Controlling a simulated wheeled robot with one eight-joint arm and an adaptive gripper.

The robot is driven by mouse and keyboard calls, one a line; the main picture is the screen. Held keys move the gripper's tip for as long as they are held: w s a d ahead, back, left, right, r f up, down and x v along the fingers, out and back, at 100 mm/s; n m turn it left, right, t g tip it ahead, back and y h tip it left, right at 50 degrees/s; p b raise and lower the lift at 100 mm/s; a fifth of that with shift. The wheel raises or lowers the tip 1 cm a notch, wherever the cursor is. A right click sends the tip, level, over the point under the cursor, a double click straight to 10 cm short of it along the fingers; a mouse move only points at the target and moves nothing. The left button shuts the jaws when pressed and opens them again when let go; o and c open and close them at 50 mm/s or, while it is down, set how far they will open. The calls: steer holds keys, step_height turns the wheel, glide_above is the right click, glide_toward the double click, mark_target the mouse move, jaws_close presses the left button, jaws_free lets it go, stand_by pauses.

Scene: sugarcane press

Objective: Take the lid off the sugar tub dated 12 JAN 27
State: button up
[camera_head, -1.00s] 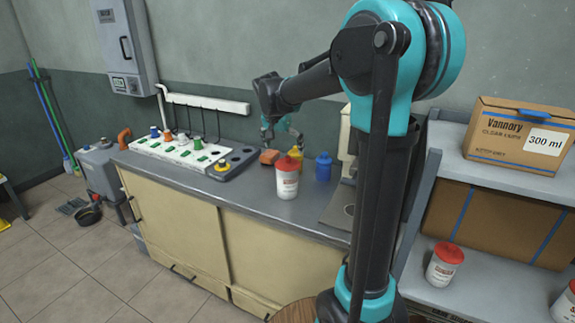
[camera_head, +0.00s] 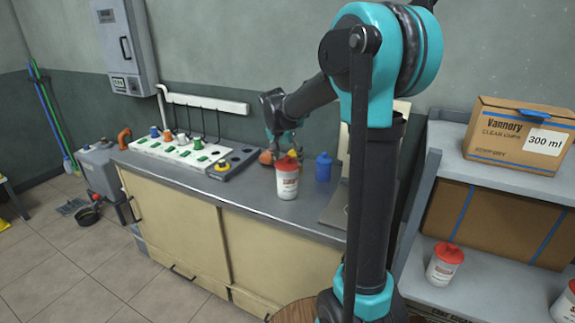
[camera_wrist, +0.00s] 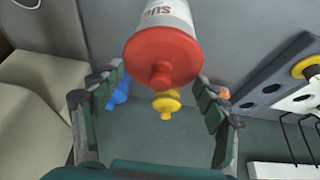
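A white sugar tub (camera_head: 287,186) with a red knobbed lid (camera_head: 287,163) stands upright on the counter near its front edge. In the wrist view the red lid (camera_wrist: 162,54) faces me, and part of the tub's red lettering (camera_wrist: 160,11) shows above it. No date is readable. My gripper (camera_wrist: 160,86) is open, one finger on each side below the lid; I see no grip on it. In the head view my gripper (camera_head: 283,142) is behind the tub, partly hidden. Two more red-lidded tubs stand on the right shelf (camera_head: 443,265) (camera_head: 566,302).
A blue bottle (camera_head: 323,167) and a yellow-topped bottle (camera_wrist: 167,103) stand close behind the tub. A socket rack with coloured plugs (camera_head: 190,150) fills the counter's left. A carton (camera_head: 520,138) sits on the right shelf.

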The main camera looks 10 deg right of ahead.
steer(key=c, duration=0.4)
